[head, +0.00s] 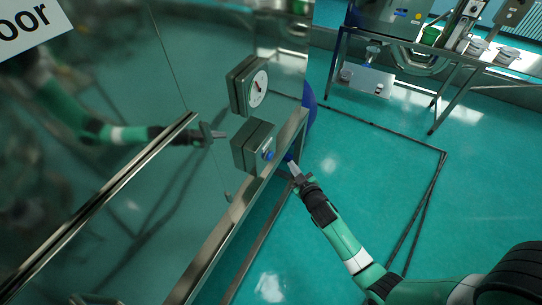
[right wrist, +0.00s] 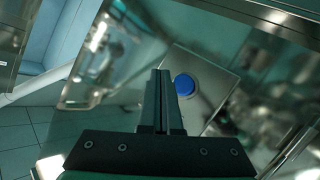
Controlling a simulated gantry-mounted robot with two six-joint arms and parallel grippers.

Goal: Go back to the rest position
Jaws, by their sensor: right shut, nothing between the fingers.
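My right gripper (head: 291,164) is shut and empty, just right of a grey control box with a blue button (head: 268,156). In the right wrist view the shut fingers (right wrist: 161,75) point ahead, and the blue button (right wrist: 184,84) shows just right of their tips. In the head view, a gap shows between the fingertips and the button. My left gripper is not in view; the arm shape on the shiny panel at left looks like a reflection.
The polished metal cabinet (head: 120,205) fills the left, with a long rail across it. A dial gauge (head: 258,88) is mounted above the button box. A steel table (head: 440,48) with containers stands at the back right. Green floor (head: 370,160) to the right is clear.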

